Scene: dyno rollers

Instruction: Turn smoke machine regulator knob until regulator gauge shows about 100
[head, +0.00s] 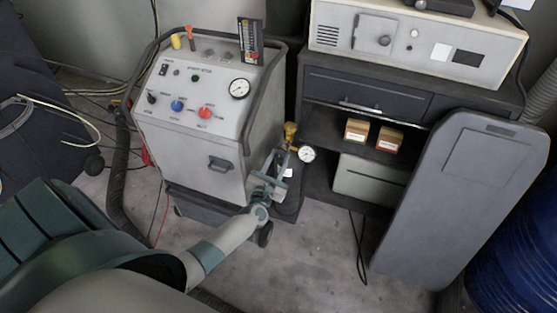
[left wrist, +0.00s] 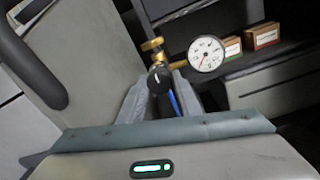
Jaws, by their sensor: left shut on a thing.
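The regulator knob (left wrist: 160,80) is black with a white pointer mark and shows in the left wrist view between my fingers. Brass fittings (left wrist: 153,45) rise behind it, and show in the head view (head: 290,130) beside the smoke machine. The round white regulator gauge (left wrist: 206,54) is just right of the knob; it also shows in the head view (head: 307,154). Its needle and numbers are too small to read surely. My left gripper (left wrist: 160,86) is shut on the knob. The smoke machine (head: 205,105) is a grey cabinet left of it. My right gripper is not in view.
A dark shelf unit (head: 330,125) with two small boxes (head: 357,131) stands right of the regulator. A grey panel (head: 455,200) leans in front at the right, near a blue drum (head: 515,260). A thick hose and cables lie at the left. Some floor is clear.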

